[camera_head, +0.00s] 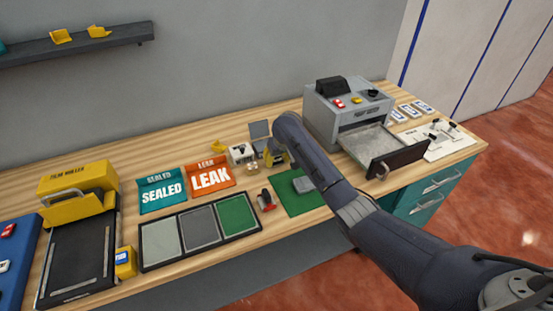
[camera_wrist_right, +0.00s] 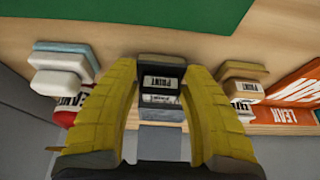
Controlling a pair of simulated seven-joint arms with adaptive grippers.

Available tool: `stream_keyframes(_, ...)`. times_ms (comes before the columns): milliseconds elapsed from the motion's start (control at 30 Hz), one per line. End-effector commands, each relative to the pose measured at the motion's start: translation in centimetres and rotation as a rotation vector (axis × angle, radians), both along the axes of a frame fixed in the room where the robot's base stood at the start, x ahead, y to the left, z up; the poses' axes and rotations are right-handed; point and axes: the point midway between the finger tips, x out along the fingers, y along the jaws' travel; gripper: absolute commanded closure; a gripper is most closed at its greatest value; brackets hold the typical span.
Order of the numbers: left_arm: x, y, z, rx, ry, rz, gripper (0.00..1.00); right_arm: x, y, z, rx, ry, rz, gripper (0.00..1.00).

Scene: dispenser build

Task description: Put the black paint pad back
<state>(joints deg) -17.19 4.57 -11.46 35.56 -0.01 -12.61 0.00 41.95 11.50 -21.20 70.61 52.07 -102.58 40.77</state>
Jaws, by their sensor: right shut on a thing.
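The black paint pad (camera_wrist_right: 162,70) sits between the yellow fingers of my right gripper (camera_wrist_right: 162,84) in the right wrist view. It has white printed labels on its face. The gripper is shut on it. I cannot tell whether the pad touches the surface below. A tan pad (camera_wrist_right: 243,72) stands to the right of the fingers in the wrist view, and white pads (camera_wrist_right: 65,62) to the left.
The orange LEAK tray (camera_head: 209,175) and teal SEALED tray (camera_head: 162,191) lie left of the gripper. A green mat (camera_head: 292,206) lies in front. A grey machine (camera_head: 345,110) with an open drawer (camera_head: 376,145) stands to the right.

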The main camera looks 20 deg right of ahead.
Motion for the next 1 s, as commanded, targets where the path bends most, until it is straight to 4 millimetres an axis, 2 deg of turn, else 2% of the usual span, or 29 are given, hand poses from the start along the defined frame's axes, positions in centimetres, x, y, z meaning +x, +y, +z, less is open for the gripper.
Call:
stream_keyframes(333, 0.03, -0.01, 0.00, 0.000, 0.000, 0.000, 0.56, 0.00, 0.03, -0.44, 0.001, 0.000, 0.000, 0.81)
stream_keyframes(367, 0.03, -0.01, 0.00, 0.000, 0.000, 0.000, 0.56, 0.00, 0.03, -0.43, 0.001, 0.000, 0.000, 0.51)
stream_keyframes(400, 0.03, -0.01, 0.00, 0.000, 0.000, 0.000, 0.56, 0.00, 0.04, -0.43, 0.001, 0.000, 0.000, 0.47)
stream_keyframes(567, 0.02, -0.02, 0.00, 0.000, 0.000, 0.000, 0.56, 0.00, 0.03, -0.42, 0.001, 0.000, 0.000, 0.28)
stream_keyframes(733, 0.02, -0.01, -0.01, 0.000, 0.000, 0.000, 0.56, 0.00, 0.03, -0.42, 0.001, 0.000, 0.000, 0.28)
stream_keyframes(933, 0.01, -0.01, -0.01, 0.000, 0.000, 0.000, 0.56, -0.01, 0.02, -0.43, 0.000, 0.000, 0.000, 0.03)
stream_keyframes(1000, 0.01, 0.00, -0.01, 0.000, 0.000, 0.000, 0.56, -0.01, 0.02, -0.43, 0.000, 0.000, 0.000, 0.00)
